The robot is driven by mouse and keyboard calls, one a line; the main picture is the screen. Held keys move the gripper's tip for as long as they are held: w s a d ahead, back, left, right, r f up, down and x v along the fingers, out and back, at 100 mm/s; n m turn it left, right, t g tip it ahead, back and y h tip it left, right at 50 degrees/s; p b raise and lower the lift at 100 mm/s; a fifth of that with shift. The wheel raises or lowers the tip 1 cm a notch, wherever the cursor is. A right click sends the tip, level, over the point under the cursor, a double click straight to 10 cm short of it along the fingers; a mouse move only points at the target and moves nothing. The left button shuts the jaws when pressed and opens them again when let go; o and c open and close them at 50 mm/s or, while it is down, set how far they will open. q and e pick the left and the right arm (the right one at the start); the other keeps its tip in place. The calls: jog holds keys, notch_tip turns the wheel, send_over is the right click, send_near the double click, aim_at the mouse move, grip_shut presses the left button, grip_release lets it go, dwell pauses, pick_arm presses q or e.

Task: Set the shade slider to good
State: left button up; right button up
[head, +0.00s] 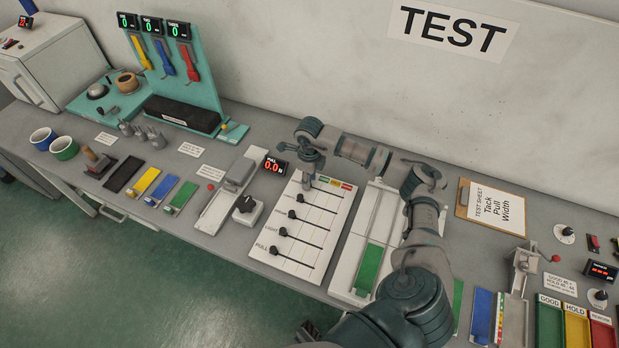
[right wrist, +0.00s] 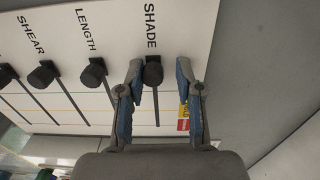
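The slider board (head: 305,257) is a white panel on the bench with black knobs on slots. The shade knob (right wrist: 153,70) is at the label end of its slot in the right wrist view, below the word SHADE. My right gripper (right wrist: 158,74) is open, with one blue-padded finger on each side of that knob and a gap to each. In the head view the right gripper (head: 310,170) hides the shade knob at the board's far end.
The length knob (right wrist: 95,72) stands just left of my fingers, with the shear knob (right wrist: 43,73) beyond it. A red pull display (head: 274,165) stands behind the board. A white fixture with a green strip (head: 370,268) lies to its right, below my right arm.

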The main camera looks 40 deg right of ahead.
aim_at(319, 189)
grip_shut()
jog(key=shift+a+r, duration=0.2)
jog(key=shift+a, duration=0.25)
jog(key=s+d, duration=0.2)
jog(key=s, duration=0.1)
jog(key=shift+r, duration=0.1)
jog(key=shift+s+d, duration=0.15)
jog(key=shift+s, duration=0.05)
jog(key=shift+w, duration=0.1)
jog(key=o, duration=0.6)
grip_release()
pick_arm(q)
jog(key=shift+s+a+f, duration=0.3)
jog(key=shift+s+f, duration=0.1)
jog(key=shift+s, duration=0.05)
